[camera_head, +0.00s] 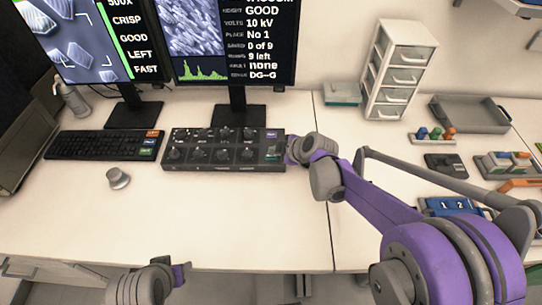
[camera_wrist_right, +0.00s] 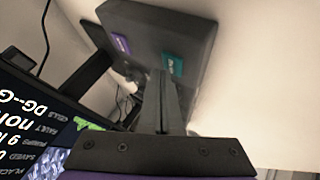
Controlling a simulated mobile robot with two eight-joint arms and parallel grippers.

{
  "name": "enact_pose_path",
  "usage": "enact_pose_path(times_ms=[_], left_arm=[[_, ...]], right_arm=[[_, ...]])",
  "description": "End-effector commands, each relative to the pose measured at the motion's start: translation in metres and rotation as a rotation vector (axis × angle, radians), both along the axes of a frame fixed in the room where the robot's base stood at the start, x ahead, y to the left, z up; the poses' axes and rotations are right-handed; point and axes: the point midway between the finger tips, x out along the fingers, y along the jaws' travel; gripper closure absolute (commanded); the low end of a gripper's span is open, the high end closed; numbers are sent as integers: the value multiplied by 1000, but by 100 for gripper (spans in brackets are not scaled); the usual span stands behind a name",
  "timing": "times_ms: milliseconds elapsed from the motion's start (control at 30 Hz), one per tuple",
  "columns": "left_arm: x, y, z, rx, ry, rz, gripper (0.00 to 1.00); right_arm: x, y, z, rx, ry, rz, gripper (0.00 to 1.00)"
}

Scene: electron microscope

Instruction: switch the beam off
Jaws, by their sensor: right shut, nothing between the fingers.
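A dark control panel (camera_head: 222,163) with several knobs sits on the desk below the monitors. At its right end are a purple label or button (camera_head: 271,134) and a teal one (camera_head: 273,156); they also show in the right wrist view, the purple one (camera_wrist_right: 121,44) and the teal one (camera_wrist_right: 172,64). Their lettering is too small to read. My right gripper (camera_head: 288,148) is at the panel's right end, shut and empty. Its fingertips (camera_wrist_right: 164,72) appear close by the teal one; I cannot tell whether they touch. My left gripper (camera_head: 184,270) is low, before the desk's front edge; its jaws are unclear.
Two monitors (camera_head: 105,45) stand behind the panel; the right one (camera_head: 235,40) shows text. A keyboard (camera_head: 103,145) and a grey knob (camera_head: 118,179) lie left. A drawer unit (camera_head: 400,70), a grey tray (camera_head: 470,114) and small racks stand right. The front desk is clear.

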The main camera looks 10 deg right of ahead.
Motion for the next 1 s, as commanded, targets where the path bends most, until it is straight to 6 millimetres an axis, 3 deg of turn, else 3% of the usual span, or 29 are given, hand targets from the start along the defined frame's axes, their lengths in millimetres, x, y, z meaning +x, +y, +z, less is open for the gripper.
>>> enact_pose_path(times_ms=[1000], left_arm=[[-1, 0, -6, 0, 2, 0, 50]], right_arm=[[0, 0, -9, 0, 0, 0, 100]])
